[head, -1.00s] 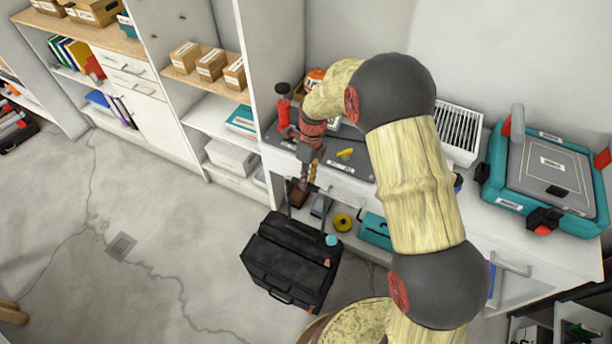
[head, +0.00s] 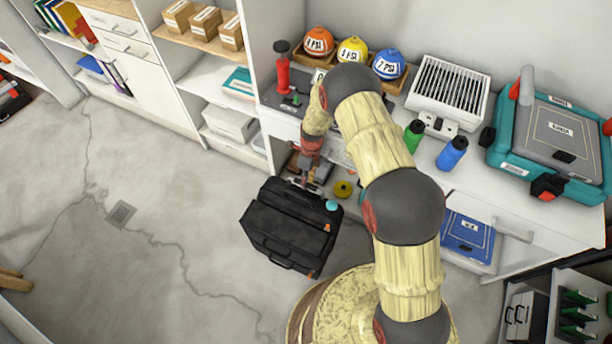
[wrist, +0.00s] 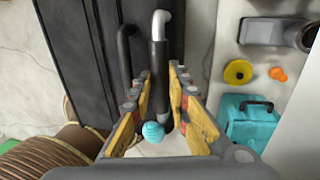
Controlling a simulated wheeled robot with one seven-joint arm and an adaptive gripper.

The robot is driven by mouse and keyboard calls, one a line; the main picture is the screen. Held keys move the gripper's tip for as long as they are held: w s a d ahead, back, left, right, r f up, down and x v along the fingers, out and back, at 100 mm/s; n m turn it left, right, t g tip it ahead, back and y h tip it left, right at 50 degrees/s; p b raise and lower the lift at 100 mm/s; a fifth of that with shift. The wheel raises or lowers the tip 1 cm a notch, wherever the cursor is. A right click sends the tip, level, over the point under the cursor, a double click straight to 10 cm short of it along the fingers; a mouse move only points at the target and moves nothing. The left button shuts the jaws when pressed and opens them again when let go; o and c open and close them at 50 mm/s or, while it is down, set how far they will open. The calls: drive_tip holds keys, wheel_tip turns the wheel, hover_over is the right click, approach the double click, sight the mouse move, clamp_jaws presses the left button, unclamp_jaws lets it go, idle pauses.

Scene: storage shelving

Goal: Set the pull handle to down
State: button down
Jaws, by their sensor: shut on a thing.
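The pull handle (wrist: 159,58) belongs to the black suitcase (head: 290,240) on the floor. In the wrist view its black grip bar and bent light metal end show between my fingers. My gripper (wrist: 160,80) is shut on this bar. In the head view my gripper (head: 303,180) is low, just above the back edge of the suitcase, and hides most of the handle. The suitcase also shows as a dark ribbed body at the left of the wrist view (wrist: 75,50).
A turquoise round thing (head: 332,205) is at the suitcase's corner. The white workbench (head: 480,185) stands behind, its lower shelf holding a yellow roll (head: 343,189) and a turquoise box (wrist: 250,120). The floor left of the suitcase is clear.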

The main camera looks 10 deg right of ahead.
drive_tip(key=shift+f, duration=0.35)
drive_tip(key=c, duration=2)
unclamp_jaws()
drive_tip(key=shift+f, duration=0.1)
drive_tip(key=shift+c, duration=0.2)
drive_tip(key=o, duration=0.4)
drive_tip(key=shift+c, duration=0.2)
wheel_tip(320, 180, up, 12)
drive_tip(key=w+d, duration=0.1)
drive_tip(key=w, duration=0.1)
drive_tip(key=shift+d, duration=0.15)
